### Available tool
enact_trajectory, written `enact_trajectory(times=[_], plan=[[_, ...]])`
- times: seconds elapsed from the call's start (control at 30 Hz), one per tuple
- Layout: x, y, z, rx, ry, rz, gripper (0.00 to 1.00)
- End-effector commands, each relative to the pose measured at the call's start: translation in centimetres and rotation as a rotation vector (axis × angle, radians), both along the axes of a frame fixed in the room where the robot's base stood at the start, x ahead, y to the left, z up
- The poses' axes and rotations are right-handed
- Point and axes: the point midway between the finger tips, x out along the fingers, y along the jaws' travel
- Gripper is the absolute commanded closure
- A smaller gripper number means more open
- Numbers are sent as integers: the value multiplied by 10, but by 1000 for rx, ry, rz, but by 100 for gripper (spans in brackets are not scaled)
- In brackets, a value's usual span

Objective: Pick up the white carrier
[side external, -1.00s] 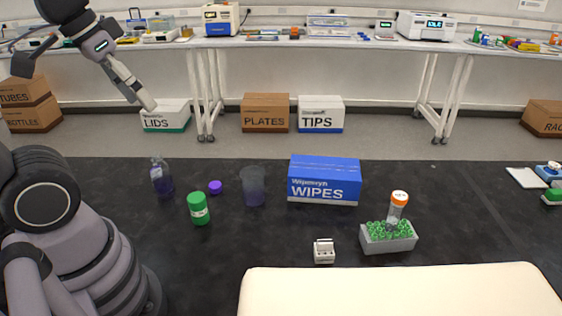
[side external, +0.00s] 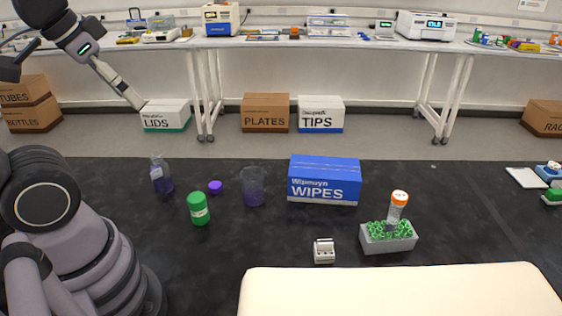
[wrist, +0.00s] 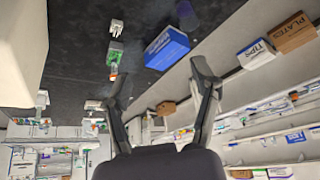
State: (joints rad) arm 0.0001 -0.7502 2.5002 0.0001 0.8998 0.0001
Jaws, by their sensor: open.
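The white carrier (side external: 324,251) is a small white block with dark openings, upright on the dark bench top in front of the blue wipes box. It also shows small near the top of the wrist view (wrist: 120,29). My gripper (side external: 138,103) is at the upper left in the side view, high up and far from the carrier. In the wrist view its two fingers (wrist: 162,82) stand wide apart with nothing between them.
A grey rack (side external: 389,244) with green tubes and an orange-capped tube (side external: 399,198) stands right of the carrier. The blue wipes box (side external: 324,181) is behind. A green bottle (side external: 199,208), beaker (side external: 253,187), purple cap (side external: 215,187) and bottle (side external: 161,177) stand left. A cream surface (side external: 400,290) lies in front.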

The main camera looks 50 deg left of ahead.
Motion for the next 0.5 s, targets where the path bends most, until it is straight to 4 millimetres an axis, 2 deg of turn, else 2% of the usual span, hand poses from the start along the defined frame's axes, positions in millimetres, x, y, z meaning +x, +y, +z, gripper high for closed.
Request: enact_trajectory(times=[0.03,0.13,0.4,0.5], plan=[[0,0,0,0,0,0,40],[0,0,0,0,0,0,52],[0,0,0,0,0,0,52],[10,2,-2,15,-3,-8,52]])
